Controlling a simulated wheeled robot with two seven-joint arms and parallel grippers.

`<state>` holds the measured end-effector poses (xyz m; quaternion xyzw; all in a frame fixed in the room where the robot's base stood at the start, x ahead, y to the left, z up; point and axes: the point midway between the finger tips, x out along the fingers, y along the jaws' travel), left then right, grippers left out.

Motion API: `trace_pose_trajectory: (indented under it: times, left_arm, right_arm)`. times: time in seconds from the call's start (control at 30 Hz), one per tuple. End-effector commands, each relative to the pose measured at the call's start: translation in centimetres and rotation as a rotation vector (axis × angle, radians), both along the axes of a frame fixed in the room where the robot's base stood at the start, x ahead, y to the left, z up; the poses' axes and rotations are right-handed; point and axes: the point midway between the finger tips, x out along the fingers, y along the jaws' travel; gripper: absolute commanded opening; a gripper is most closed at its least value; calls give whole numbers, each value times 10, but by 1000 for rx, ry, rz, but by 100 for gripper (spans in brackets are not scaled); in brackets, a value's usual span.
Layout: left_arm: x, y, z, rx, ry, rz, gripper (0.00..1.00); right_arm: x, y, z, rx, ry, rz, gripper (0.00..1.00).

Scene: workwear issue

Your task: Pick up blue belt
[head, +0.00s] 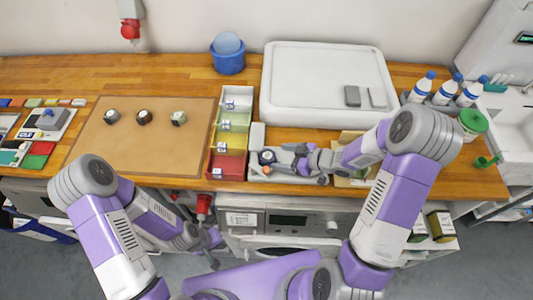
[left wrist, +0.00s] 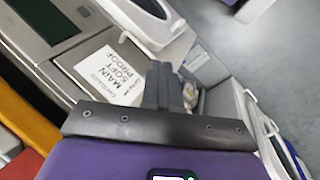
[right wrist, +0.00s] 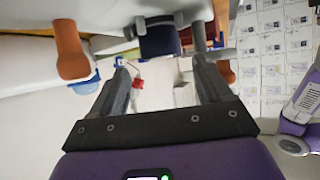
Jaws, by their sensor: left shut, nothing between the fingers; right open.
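A dark blue rolled item (head: 267,157), which looks like the blue belt, lies at the left end of a pale tray at the counter's front edge. In the right wrist view a dark blue roll (right wrist: 160,42) with a grey part on top shows beyond and between my fingertips. My right gripper (head: 284,161) is open and points left at the roll; I cannot tell whether a finger touches it. It also shows in the right wrist view (right wrist: 165,75). My left gripper (head: 214,262) is shut and empty, low in front of the counter; it also shows in the left wrist view (left wrist: 163,85).
Three small round items (head: 144,116) sit on a brown mat (head: 95,145). A column of coloured bins (head: 213,165) stands just left of the pale tray. A large white lidded box (head: 325,80), a blue tub (head: 228,62) and white bottles (head: 447,90) stand behind.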

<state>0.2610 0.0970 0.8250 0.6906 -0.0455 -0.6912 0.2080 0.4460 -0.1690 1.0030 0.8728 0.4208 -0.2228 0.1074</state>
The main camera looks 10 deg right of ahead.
Motion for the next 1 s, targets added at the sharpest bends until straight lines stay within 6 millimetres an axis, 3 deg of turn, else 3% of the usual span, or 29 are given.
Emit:
trace_pose_trajectory:
  times: [0.3, 0.63, 0.93, 1.0]
  left_arm:
    - [0, 0, -5, 0, 0, 0, 0]
    - [0, 0, -5, 0, -1, 0, 0]
    - [0, 0, -5, 0, -1, 0, 0]
    - [0, 0, -5, 0, -1, 0, 0]
  right_arm:
    - [24, 32, -22, 1, 1, 2, 78]
    - [29, 37, -25, 0, 0, -1, 78]
    - [29, 36, -25, 0, 0, -1, 32]
    - [29, 37, -24, 1, -1, 0, 30]
